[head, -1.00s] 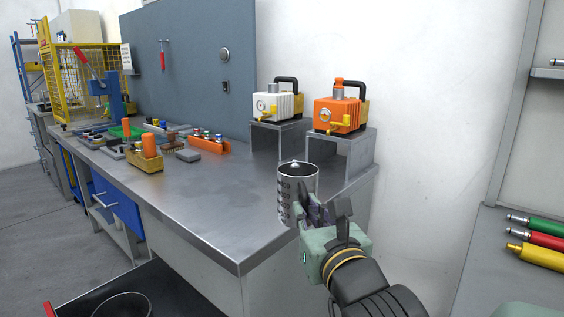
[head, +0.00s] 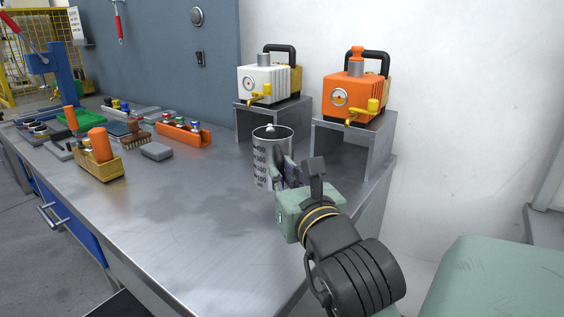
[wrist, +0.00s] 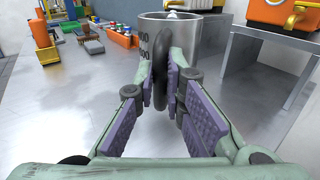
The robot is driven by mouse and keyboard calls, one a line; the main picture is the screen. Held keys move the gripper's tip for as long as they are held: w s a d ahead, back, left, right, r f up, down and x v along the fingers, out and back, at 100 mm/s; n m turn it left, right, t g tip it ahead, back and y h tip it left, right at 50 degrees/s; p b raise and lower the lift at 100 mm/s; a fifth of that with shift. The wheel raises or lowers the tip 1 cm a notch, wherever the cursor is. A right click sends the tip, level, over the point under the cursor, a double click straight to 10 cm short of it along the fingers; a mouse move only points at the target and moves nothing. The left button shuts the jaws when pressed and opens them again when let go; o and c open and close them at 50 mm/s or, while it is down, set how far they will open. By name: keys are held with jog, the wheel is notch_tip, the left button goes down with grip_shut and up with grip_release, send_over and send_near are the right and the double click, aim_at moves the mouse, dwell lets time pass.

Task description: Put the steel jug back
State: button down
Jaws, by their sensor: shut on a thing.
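The steel jug (head: 268,165) is a shiny cylinder with dark markings on its side. It is upright over the right part of the steel workbench (head: 185,225), in front of the two raised stands. My gripper (head: 284,176) is at its near right side. In the wrist view my gripper (wrist: 170,90) is shut on the dark handle of the jug (wrist: 200,38), with purple pads on either side. The jug's base is partly hidden by my gripper, and I cannot tell whether it touches the bench.
A white pump (head: 268,83) and an orange pump (head: 352,92) stand on metal stands behind the jug. An orange tray (head: 184,135), a yellow holder (head: 98,165) and a grey block (head: 156,152) lie to the left. The bench's front middle is clear.

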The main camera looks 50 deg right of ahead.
jog(key=w+d+f+p, duration=0.1)
jog(key=w+d, duration=0.1)
jog(key=d, duration=0.2)
jog(key=w+d+f+p, duration=0.1)
jog(key=w+d+f, duration=0.1)
jog(key=d, duration=0.3)
jog(key=w+d+f+p, duration=0.1)
jog(key=w+d, duration=0.2)
jog(key=d, duration=0.2)
jog(key=shift+w+d+f+p, duration=0.15)
jog(key=shift+w+d+p, duration=0.1)
jog(key=shift+w+p, duration=0.05)
jog(key=shift+f, duration=0.3)
jog(key=shift+a, duration=0.1)
jog(key=shift+f, duration=0.25)
jog(key=c, duration=1.7)
grip_release()
jog(key=shift+r, duration=0.1)
jog(key=shift+o, duration=0.2)
